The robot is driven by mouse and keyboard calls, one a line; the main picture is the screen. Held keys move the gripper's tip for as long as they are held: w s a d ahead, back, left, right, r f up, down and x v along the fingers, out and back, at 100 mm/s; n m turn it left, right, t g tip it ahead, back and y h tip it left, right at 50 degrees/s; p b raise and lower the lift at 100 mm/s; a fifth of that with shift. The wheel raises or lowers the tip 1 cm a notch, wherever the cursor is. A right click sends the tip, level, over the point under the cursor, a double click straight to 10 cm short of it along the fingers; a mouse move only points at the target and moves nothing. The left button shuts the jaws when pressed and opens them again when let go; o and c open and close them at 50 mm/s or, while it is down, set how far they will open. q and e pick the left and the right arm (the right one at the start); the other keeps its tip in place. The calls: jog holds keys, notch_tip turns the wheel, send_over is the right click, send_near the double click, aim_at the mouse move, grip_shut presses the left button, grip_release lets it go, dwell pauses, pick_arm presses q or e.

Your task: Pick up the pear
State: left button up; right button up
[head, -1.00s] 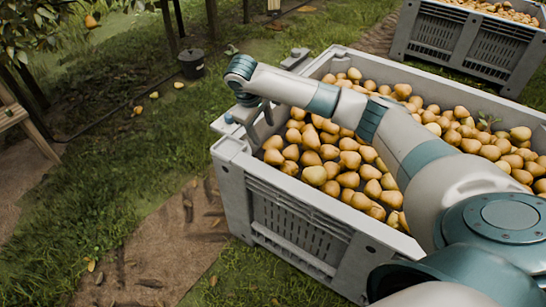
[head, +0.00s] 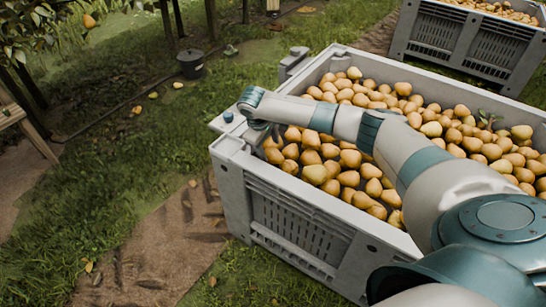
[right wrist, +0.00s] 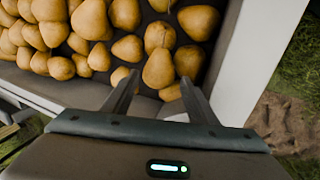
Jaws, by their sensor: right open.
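Many yellow-brown pears fill the large grey crate (head: 228,190). In the right wrist view, one pear (right wrist: 158,66) lies ahead of and between the fingers of my right gripper (right wrist: 160,77), near the crate's wall. The gripper is open, with nothing held. Smaller parts of other pears show lower between and beside the fingers. In the head view my right gripper (head: 277,132) is at the crate's left corner, low over the fruit, its fingers mostly hidden by the wrist. I cannot tell whether the fingers touch a pear. My left gripper is not in view.
The crate's pale wall (right wrist: 240,60) stands close to the right of my fingers. A second grey crate of pears (head: 434,35) is at the top right. A dark bucket (head: 190,64) stands on the grass, with a few fallen pears nearby.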

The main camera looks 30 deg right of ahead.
aim_at(271, 152)
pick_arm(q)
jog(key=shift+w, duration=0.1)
pick_arm(e)
jog(key=shift+f, duration=0.15)
jog(key=shift+d+f, duration=0.1)
jog(key=shift+f, duration=0.15)
jog(key=b+x, duration=0.1)
jog(key=x, duration=0.3)
jog(key=shift+w+d+f, duration=0.1)
jog(key=shift+f, duration=0.1)
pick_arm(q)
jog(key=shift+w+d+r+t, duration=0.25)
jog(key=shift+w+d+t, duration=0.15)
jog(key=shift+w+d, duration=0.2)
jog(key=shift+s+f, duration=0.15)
pick_arm(e)
jog(key=shift+c, duration=0.3)
jog(key=c, duration=0.7)
jog(key=shift+c, duration=0.2)
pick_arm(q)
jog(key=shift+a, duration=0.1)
pick_arm(e)
jog(key=shift+r, duration=0.2)
